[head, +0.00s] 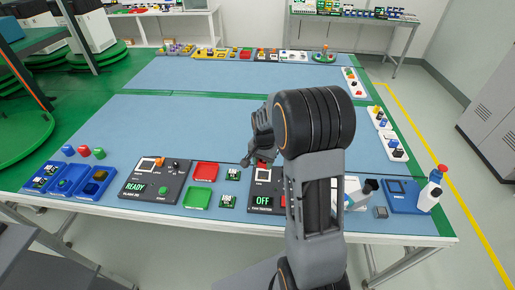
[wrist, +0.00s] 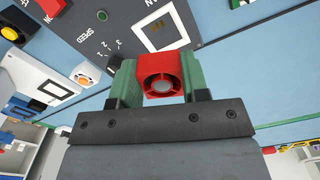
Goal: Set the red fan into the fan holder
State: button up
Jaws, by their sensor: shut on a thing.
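The red fan (wrist: 162,75), a small square housing with a round grey hub, is between the green-padded fingers of my gripper (wrist: 160,82) in the wrist view. My gripper is shut on it. The white square frame, which looks like the fan holder (wrist: 162,30), is on the dark fan panel (wrist: 110,35) just beyond the fan. The fan appears apart from the frame, but the height gap is unclear. In the head view, the fan panel (head: 262,203) reads OFF, and my gripper (head: 260,150) is over its far edge, partly hidden by my arm.
Left of the fan panel are a red tray (head: 205,171), a green tray (head: 197,198), small green boards (head: 227,201) and a READY panel (head: 135,187). The blue table's middle is clear.

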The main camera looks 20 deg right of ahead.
aim_at(262, 167)
jog(key=shift+w+d, duration=0.15)
jog(key=shift+w, duration=0.2)
jog(key=shift+d+f+b, duration=0.1)
jog(key=shift+f+b, duration=0.6)
jog(key=shift+f, duration=0.05)
jog(key=shift+f+b, duration=1.1)
jog(key=shift+f, duration=0.35)
jog(key=shift+s+a, duration=0.45)
jog(key=shift+f+b, duration=0.45)
jog(key=shift+f, duration=0.25)
jog(key=o, duration=1.1)
jog(key=shift+o, duration=0.2)
jog(key=shift+r, duration=0.15)
